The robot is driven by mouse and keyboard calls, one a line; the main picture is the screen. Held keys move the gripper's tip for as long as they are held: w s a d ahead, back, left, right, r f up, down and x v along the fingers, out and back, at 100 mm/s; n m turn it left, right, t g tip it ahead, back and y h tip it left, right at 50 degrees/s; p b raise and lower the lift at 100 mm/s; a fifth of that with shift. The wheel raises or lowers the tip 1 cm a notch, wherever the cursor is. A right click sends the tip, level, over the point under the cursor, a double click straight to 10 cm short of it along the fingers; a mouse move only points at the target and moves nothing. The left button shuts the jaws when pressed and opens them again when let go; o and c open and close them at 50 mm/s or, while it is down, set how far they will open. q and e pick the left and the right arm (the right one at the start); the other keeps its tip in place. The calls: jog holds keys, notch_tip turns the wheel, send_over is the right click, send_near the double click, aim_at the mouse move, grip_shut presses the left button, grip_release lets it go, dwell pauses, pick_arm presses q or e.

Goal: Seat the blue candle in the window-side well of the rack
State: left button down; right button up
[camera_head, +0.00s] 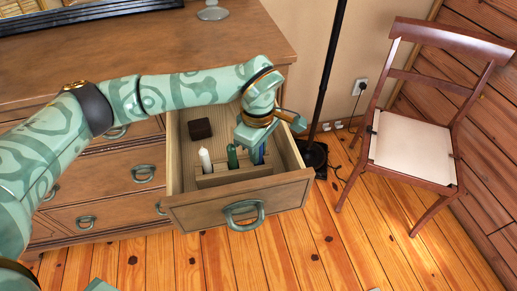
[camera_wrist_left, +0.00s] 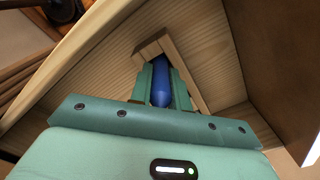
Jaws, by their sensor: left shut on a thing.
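The wooden rack (camera_head: 236,176) lies inside the open drawer, near its front panel. A white candle (camera_head: 205,160) stands at the rack's left end and a green candle (camera_head: 232,157) near its middle. My left gripper (camera_head: 257,147) reaches down from above over the rack's right end. It is shut on the blue candle (camera_head: 262,155), which looks upright there. In the left wrist view the blue candle (camera_wrist_left: 161,82) is between my fingers, with the wooden rack (camera_wrist_left: 185,68) around it. Its lower end is hidden, so I cannot tell how deep it sits. My right gripper is not visible.
The drawer (camera_head: 190,212) is pulled out from the dresser (camera_head: 120,60). A dark brown box (camera_head: 200,128) lies at the back left of the drawer. A black pole (camera_head: 330,80) stands close at the drawer's right. A chair (camera_head: 400,140) stands further right.

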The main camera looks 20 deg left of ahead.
pick_arm(q)
jog(key=c, duration=1.3)
grip_release()
jog(key=shift+f, duration=0.1)
notch_tip(320, 180, up, 12)
jog(key=p, duration=0.4)
jog(key=shift+r+p, duration=0.2)
jog(key=shift+p, duration=0.15)
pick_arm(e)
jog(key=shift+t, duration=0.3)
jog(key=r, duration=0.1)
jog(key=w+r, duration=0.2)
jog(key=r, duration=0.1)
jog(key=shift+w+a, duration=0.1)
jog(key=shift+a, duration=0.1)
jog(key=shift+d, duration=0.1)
